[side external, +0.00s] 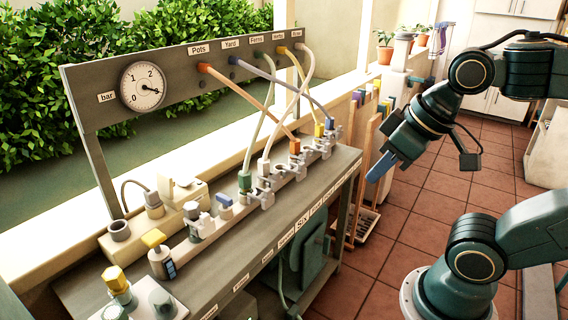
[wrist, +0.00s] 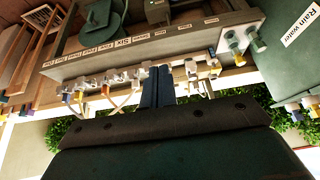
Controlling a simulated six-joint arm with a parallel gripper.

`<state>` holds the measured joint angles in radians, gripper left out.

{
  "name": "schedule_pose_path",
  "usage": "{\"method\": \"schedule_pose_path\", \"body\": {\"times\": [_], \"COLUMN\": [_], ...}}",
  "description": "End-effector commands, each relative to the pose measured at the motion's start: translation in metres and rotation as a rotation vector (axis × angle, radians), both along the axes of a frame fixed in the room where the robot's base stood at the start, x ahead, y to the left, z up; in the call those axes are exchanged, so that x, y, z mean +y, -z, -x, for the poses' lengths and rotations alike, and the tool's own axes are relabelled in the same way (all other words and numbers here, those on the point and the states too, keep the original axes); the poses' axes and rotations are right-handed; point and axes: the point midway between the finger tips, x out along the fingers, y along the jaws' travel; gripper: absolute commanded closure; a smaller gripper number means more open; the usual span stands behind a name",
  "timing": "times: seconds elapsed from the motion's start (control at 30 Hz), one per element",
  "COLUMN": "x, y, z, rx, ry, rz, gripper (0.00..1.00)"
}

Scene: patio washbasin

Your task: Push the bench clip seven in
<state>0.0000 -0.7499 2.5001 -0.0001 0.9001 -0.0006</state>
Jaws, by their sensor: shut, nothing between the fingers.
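The bench (side external: 225,262) carries a pale rail with several white clips (side external: 265,198) in a row, some with coloured hose ends in them. Small number labels run along its front edge; "Six" (side external: 302,222) is the clearest. I cannot tell for sure which clip is number seven. My gripper (side external: 380,168) is shut and empty, its blue fingers in the air to the right of the bench, apart from every clip. In the wrist view its dark blue fingers (wrist: 157,85) point toward the rail, hiding part of it between the white clips on either side.
Behind the rail stands a grey panel with a round gauge (side external: 142,86), labels and several hoses (side external: 262,92) arching down to the rail. Tiled floor (side external: 420,205) is open right of the bench.

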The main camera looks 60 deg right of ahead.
Motion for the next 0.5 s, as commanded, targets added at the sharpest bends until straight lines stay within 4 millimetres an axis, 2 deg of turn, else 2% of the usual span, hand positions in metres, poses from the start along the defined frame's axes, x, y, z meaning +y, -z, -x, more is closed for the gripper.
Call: {"method": "schedule_pose_path", "body": {"times": [0.27, 0.5], "x": [-0.001, -0.004], "y": [0.0, 0.004], "z": [-0.009, -0.032], "rx": [0.011, 0.035], "ry": [-0.046, -0.181], "rz": [0.022, 0.077], "gripper": [1.0, 1.0]}}
